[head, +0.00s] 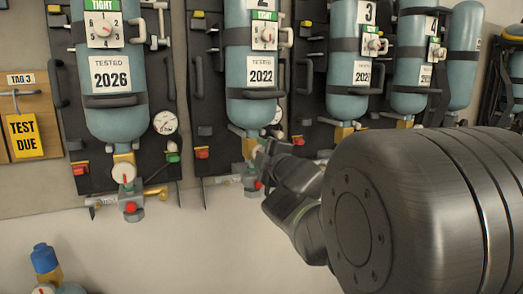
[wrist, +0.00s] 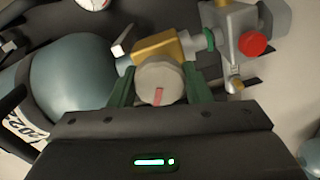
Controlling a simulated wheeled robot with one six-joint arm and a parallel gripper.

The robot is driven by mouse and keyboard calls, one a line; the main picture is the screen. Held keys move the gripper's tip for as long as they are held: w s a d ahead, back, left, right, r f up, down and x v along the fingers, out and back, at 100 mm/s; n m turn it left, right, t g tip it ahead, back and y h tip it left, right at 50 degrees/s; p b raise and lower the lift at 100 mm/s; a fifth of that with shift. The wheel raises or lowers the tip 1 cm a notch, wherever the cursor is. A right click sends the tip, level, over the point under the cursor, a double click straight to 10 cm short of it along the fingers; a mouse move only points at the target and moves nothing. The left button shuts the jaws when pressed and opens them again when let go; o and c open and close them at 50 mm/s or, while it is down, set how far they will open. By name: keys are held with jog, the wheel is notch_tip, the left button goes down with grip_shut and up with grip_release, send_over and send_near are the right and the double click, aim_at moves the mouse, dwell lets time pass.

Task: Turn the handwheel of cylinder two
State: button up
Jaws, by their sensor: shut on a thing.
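Cylinder two (head: 251,62) is the second blue cylinder from the left, with a white "TESTED 2022" label. In the wrist view its blue body (wrist: 75,82) lies at the left. Its handwheel (wrist: 158,88) is a round grey knob with a red mark on its face, in front of a brass valve body (wrist: 160,47). My gripper (wrist: 161,78) is shut on the handwheel, one green finger on each side. In the head view my gripper (head: 264,158) is at the valve below the cylinder and largely hides the handwheel.
A red knob (wrist: 253,44) sits on the fitting beside the valve. Another cylinder (head: 112,70) marked 2026 hangs to the left, and several more to the right. A pressure gauge (head: 165,122) is on the left backboard. The wall below is mostly clear.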

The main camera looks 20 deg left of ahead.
jog(key=m+p, duration=0.2)
jog(key=m, duration=0.3)
jog(key=shift+r+m, duration=0.1)
jog(key=shift+m, duration=0.3)
jog(key=m+p, duration=0.3)
jog(key=m, duration=0.3)
jog(key=m+p, duration=0.2)
jog(key=m, duration=0.3)
jog(key=shift+m, duration=0.4)
jog(key=m+p, duration=0.2)
jog(key=m, duration=0.4)
jog(key=shift+w, duration=0.1)
jog(key=m+p, duration=0.1)
jog(key=m, duration=0.4)
jog(key=shift+d+m, duration=0.1)
jog(key=shift+m, duration=0.3)
jog(key=m+p, duration=0.2)
jog(key=m, duration=0.7)
jog(key=m+p, duration=0.1)
jog(key=m, duration=0.1)
jog(key=shift+f+m+p, duration=0.2)
jog(key=shift+m+p, duration=0.1)
jog(key=shift+m, duration=0.1)
jog(key=m, duration=0.5)
jog(key=shift+p, duration=0.4)
jog(key=shift+m, duration=0.3)
